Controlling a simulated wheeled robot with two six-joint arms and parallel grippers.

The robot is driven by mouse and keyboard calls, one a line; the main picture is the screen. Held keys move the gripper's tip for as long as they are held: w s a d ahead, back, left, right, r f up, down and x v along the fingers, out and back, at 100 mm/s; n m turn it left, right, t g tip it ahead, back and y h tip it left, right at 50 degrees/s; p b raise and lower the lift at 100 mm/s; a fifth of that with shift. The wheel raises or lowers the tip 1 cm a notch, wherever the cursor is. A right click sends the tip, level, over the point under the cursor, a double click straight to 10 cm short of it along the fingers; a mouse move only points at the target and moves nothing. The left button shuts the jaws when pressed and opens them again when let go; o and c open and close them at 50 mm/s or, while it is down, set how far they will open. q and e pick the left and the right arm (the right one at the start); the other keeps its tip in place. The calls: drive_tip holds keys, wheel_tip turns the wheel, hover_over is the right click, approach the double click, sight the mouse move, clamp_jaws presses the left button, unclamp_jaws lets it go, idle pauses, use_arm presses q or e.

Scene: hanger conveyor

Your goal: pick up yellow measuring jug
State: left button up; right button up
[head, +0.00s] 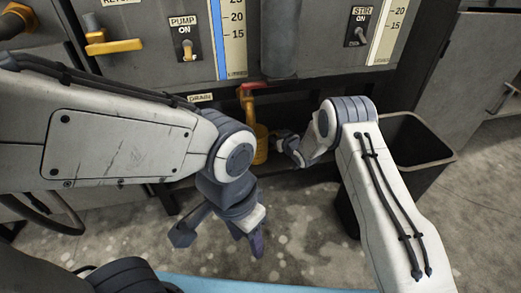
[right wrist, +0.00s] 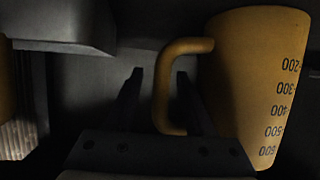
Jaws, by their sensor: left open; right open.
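The yellow measuring jug (head: 261,146) stands under the drain outlet at the foot of the machine, partly hidden by my right gripper. In the right wrist view, the jug (right wrist: 255,85) fills the right side with upside-down black numbers, and its handle (right wrist: 165,85) reaches between my fingers. My right gripper (right wrist: 159,88) is open, one finger on each side of the handle. Whether either finger touches it I cannot tell. In the head view, my right gripper (head: 287,147) is just right of the jug. My left gripper (head: 217,242) is open and empty over the floor, nearer the camera.
The grey machine panel rises behind, with a pump switch (head: 187,45), a stir switch (head: 357,27) and a red drain handle (head: 262,87) above the jug. A dark open bin (head: 415,170) stands right of my right arm. Bare floor (head: 310,220) lies in front.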

clamp_jaws()
idle(1.4)
